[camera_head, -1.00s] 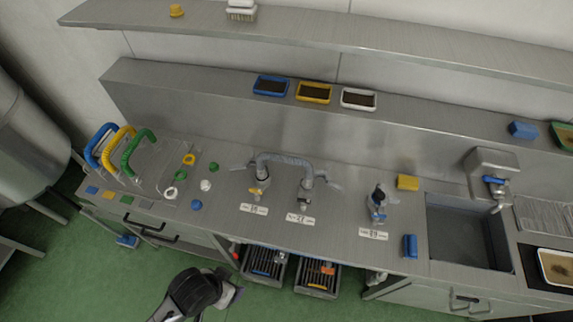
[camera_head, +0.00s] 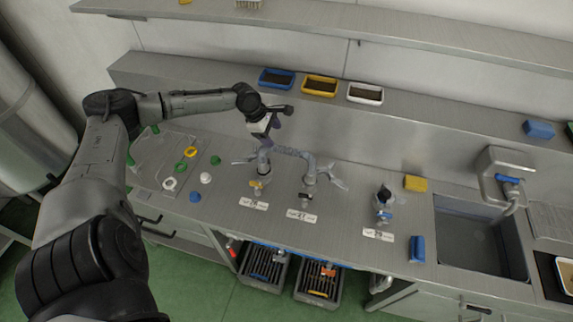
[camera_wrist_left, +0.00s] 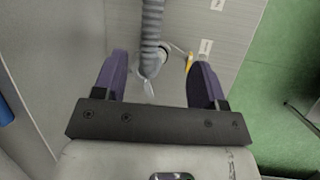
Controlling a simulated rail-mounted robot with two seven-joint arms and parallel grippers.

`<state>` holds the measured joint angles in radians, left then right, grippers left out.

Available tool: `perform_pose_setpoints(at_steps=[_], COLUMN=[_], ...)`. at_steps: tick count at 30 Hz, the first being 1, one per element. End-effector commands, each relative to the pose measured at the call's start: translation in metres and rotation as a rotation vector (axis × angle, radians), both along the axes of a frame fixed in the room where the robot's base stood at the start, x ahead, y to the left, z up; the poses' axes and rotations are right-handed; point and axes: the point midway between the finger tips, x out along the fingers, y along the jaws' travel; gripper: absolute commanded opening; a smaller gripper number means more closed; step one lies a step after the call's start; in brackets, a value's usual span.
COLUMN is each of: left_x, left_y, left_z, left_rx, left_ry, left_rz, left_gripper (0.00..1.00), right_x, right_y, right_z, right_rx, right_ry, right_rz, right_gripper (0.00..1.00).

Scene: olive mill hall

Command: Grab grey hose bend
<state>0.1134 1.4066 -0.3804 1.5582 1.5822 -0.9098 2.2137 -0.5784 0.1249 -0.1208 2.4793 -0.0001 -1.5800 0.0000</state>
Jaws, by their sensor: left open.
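The grey hose bend (camera_head: 291,151) is a ribbed arch joining two valve stubs on the steel counter, the left one with a yellow lever (camera_head: 257,186), the right one with a dark lever (camera_head: 305,197). My left gripper (camera_head: 266,133) is at the left end of the bend, partly hidden by its own wrist. In the left wrist view, its two purple fingers are open, with the ribbed hose (camera_wrist_left: 152,25) between them, nearer the left finger. I cannot tell whether a finger touches it. My right gripper is not in view.
A third valve stub (camera_head: 384,203) stands to the right, before a yellow sponge (camera_head: 415,183) and a sink (camera_head: 480,238). Coloured rings and caps lie at left. Blue (camera_head: 277,78), yellow (camera_head: 320,86) and white (camera_head: 365,93) trays sit on the ledge behind.

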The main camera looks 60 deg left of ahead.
Motion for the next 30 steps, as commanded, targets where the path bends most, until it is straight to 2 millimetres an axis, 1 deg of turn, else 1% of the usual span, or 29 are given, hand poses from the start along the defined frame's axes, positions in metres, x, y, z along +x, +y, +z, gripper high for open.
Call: perform_pose_setpoints(at_steps=[2, 5, 9, 15, 24, 30], left_x=[0.004, 0.011, 0.021, 0.031, 0.038, 0.051], left_y=[0.005, 0.005, 0.001, -0.003, -0.006, -0.01], left_z=[-0.001, -0.011, -0.033, -0.059, -0.073, -0.095], left_rx=[-0.013, -0.021, -0.02, -0.017, -0.016, -0.016], left_ry=[-0.006, -0.009, -0.009, -0.007, -0.006, -0.005], left_rz=[0.038, 0.054, 0.053, 0.051, 0.049, 0.049], left_gripper=[0.65, 0.65, 0.65, 0.65, 0.65, 0.65], right_x=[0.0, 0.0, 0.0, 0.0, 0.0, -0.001], right_y=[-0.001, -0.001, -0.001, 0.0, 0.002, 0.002], right_z=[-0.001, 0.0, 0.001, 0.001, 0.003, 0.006], right_rx=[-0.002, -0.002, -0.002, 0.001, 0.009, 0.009], right_ry=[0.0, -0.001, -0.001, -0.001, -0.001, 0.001], right_rz=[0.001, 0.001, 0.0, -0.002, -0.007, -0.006], right_gripper=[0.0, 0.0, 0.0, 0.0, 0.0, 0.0])
